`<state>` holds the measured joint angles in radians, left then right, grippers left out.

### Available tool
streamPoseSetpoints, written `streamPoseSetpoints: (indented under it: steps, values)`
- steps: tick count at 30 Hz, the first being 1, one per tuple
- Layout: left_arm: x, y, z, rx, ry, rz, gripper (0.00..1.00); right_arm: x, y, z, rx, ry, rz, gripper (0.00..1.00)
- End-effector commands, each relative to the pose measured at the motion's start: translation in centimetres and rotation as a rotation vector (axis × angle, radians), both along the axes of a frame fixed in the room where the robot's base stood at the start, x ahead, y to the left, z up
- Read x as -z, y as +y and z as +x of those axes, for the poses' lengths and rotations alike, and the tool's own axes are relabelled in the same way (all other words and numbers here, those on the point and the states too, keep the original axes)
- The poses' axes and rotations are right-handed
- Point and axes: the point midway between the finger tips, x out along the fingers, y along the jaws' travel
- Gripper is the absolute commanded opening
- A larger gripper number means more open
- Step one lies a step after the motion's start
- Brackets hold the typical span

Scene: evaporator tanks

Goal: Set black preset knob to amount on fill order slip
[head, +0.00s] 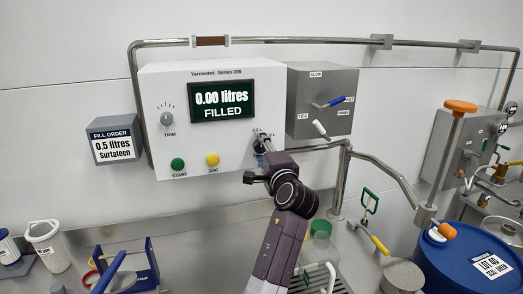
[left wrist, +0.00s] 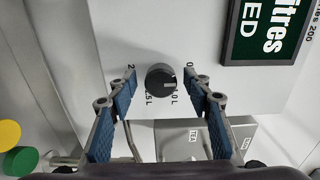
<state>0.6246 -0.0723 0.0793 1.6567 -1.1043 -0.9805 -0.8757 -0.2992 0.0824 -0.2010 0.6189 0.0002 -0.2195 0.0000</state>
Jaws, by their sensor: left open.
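The fill order slip (head: 115,148) on the grey box at left reads 0.5 litres Surtateen. The white filler panel (head: 185,90) has a display (head: 222,104) reading 0.00 litres FILLED. The black preset knob (left wrist: 161,80) sits on the panel in the left wrist view, with litre labels around it and a light pointer line. In the head view my gripper mostly hides it. My left gripper (head: 263,147) is open at the panel's lower right. Its two blue-padded fingers stand on either side of the knob, with visible gaps. My right gripper is not in view.
The panel also has a grey TRIM knob (head: 167,119), a green START button (head: 178,164) and a yellow JOG button (head: 212,160). A grey lever box (head: 322,90) adjoins at right. Pipes run around the panel. A blue drum (head: 440,262) stands at lower right.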

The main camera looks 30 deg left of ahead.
Motion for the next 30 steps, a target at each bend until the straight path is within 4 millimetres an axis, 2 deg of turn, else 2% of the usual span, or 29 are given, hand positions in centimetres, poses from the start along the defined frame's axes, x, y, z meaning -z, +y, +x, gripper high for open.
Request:
streamPoseSetpoints:
  steps: [15,30]
  values:
    - [0.1,-5.3,-4.4,0.001,0.001,-0.002,0.46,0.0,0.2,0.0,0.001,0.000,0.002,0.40]
    - [0.1,-5.7,-4.8,0.000,0.001,-0.001,0.46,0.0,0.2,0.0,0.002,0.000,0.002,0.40]
